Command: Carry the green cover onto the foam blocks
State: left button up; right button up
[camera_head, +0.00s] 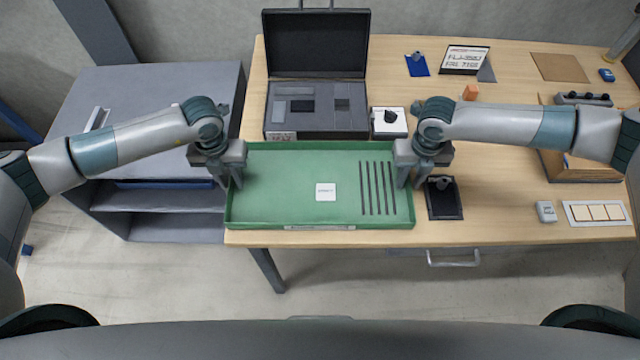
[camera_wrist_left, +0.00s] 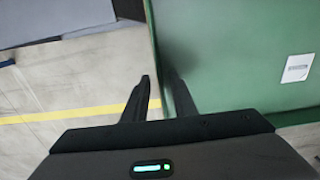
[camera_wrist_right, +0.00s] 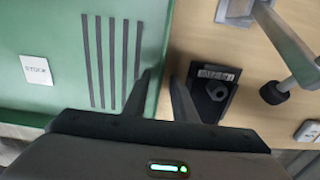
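The green cover (camera_head: 285,180) lies flat on the left part of the table like a shallow tray, with a raised rim, a white label and several dark slots. My left gripper (camera_head: 235,183) is at its left rim. In the left wrist view the left gripper's fingers (camera_wrist_left: 158,90) stand apart on either side of the rim. My right gripper (camera_head: 405,183) is at the right rim. In the right wrist view its fingers (camera_wrist_right: 164,85) also stand apart astride the rim. I cannot make out any foam blocks for certain.
An open dark case (camera_head: 315,120) with grey inserts stands behind the cover. A white box with a black knob (camera_head: 388,122) is beside it. A black tray (camera_head: 444,205) lies close to the right gripper. A grey cabinet (camera_head: 150,85) stands left of the table.

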pick_arm(q)
grip_shut()
pick_arm(e)
grip_shut()
pick_arm(q)
jog(key=shift+w, duration=0.1)
pick_arm(e)
jog(key=shift+w, duration=0.1)
dwell(1.1)
